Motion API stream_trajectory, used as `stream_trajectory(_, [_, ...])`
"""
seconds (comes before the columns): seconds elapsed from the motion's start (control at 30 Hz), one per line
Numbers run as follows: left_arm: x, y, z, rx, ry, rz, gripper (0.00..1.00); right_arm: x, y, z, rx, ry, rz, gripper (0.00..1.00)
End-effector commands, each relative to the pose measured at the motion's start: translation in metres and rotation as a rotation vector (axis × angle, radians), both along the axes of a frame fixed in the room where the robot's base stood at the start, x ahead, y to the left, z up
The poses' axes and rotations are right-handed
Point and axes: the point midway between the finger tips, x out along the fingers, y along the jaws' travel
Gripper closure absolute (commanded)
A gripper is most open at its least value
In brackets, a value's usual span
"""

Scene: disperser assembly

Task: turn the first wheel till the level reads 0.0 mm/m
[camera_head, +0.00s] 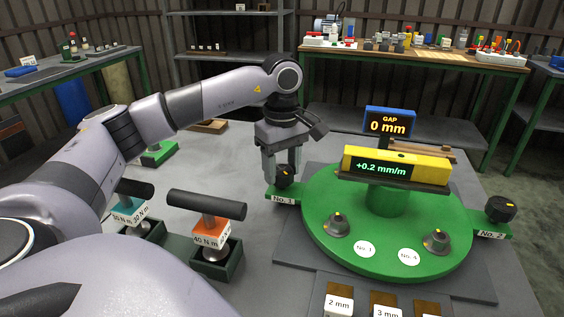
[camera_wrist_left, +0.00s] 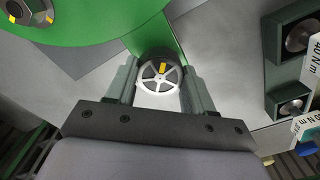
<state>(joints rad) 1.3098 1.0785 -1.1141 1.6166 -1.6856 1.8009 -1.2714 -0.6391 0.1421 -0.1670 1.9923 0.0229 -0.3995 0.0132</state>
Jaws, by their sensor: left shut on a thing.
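A dark hand wheel (camera_head: 284,177) with a yellow mark sits on the base's left tab, above a small number label that is hard to read. My left gripper (camera_head: 282,168) points down and is shut on this wheel. In the left wrist view the spoked wheel (camera_wrist_left: 160,72) sits between the two fingers. A second dark wheel (camera_head: 500,209) stands on the right tab, labelled No. 2. My right gripper is not in view.
Two bolts with yellow marks stand on the base's front. Torque tools (camera_head: 209,205) in green holders stand left, and labelled shim blocks (camera_head: 339,303) lie in front. Workbenches and shelves stand behind.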

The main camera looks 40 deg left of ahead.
Motion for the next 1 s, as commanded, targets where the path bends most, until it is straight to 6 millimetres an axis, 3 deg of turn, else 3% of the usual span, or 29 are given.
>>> stream_trajectory(1.0, [0.0002,-0.0006,0.0010,-0.002,-0.003,-0.899,0.78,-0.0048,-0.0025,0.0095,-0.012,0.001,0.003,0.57])
